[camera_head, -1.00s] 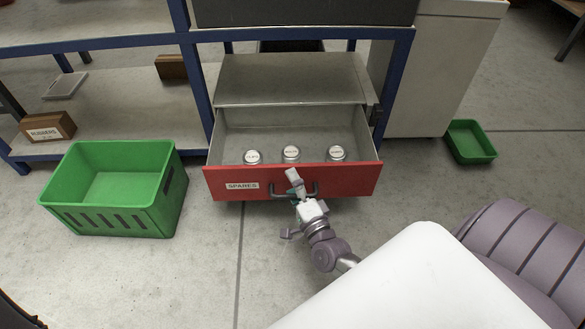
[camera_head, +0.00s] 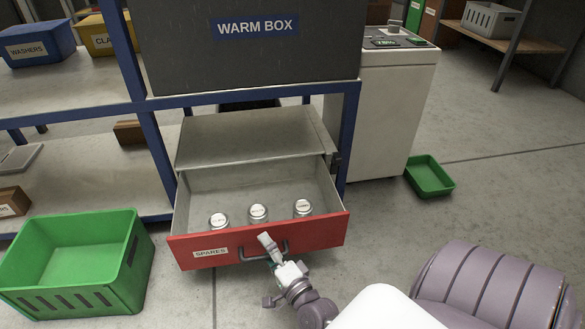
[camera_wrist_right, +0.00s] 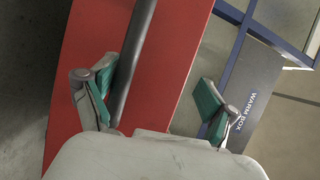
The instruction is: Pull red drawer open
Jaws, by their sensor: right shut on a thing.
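The red drawer (camera_head: 320,234) labelled SPARES stands pulled well out of its grey cabinet (camera_head: 245,140). Several centimetres of its inside show, with three lidded jars (camera_head: 258,213) standing behind the front. In the right wrist view, the handle bar (camera_wrist_right: 136,45) runs between the green-padded fingers of the right gripper (camera_wrist_right: 155,92), close to the left finger, in front of the red drawer face (camera_wrist_right: 185,40). My left gripper is not in view.
A green crate (camera_head: 60,300) stands on the floor left of the drawer. A small green tray (camera_head: 430,180) lies at the right beside a white cabinet (camera_head: 395,120). The dark WARM BOX (camera_head: 250,60) sits above on the blue-framed rack (camera_head: 260,95). Bare floor lies in front.

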